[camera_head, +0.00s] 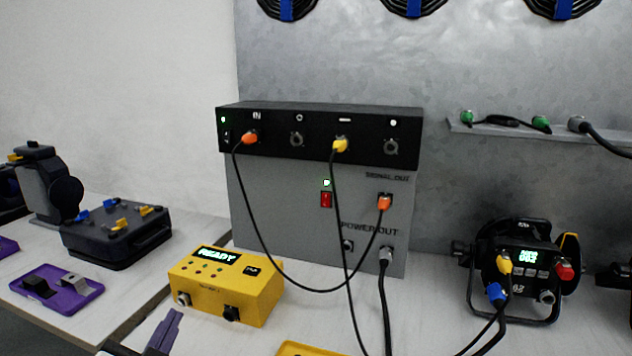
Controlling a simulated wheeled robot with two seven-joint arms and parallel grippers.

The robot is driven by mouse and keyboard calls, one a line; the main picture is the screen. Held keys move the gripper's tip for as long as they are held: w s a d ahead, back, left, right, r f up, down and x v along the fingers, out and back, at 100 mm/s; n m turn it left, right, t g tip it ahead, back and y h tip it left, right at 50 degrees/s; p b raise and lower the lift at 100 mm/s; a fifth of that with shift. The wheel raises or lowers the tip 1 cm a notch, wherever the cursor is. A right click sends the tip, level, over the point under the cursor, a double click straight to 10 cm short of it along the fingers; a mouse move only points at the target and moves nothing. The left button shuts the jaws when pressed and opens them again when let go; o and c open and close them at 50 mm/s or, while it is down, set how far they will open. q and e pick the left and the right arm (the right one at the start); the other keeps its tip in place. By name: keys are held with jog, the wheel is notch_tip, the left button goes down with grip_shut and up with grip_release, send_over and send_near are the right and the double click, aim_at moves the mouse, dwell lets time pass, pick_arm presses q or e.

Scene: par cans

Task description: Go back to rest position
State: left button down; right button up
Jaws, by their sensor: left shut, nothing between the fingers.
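My left gripper (168,328) shows at the bottom edge, left of centre, with its dark fingers pointing up. It is shut and holds nothing. It is below and left of the yellow tester box (226,290), whose display reads READY, and appears apart from it. My right gripper is not in view. The grey power box (290,225) stands behind with the black signal unit (318,131) on top. An orange-plugged cable (291,284) links the two. A yellow plug (340,146) sits in the signal unit, and its cable runs down out of frame.
A par can (522,270) with a lit display and plugged cables stands on the right. A dark case (117,235), a purple tray (57,292) and a moving-head lamp (46,185) are on the left. A shelf (460,126) holds cables. A yellow tray edge (305,349) shows at the bottom.

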pick_arm(q)
jog(key=s+d+f+n+g+h, duration=0.15)
jog(key=s+f+g, duration=0.45)
jog(key=s+f, duration=0.65)
jog(key=s+d+f+n+g+h, duration=0.1)
jog(key=s+f+n+g, duration=0.1)
jog(key=s+f+g, duration=1)
jog(key=w+d+f+t+h, duration=0.1)
jog(key=d+f+t, duration=0.4)
jog(key=f+t, duration=0.3)
jog(key=shift+w+d+t+h, duration=0.25)
jog(key=shift+w+t+h, duration=0.1)
jog(key=shift+t, duration=0.85)
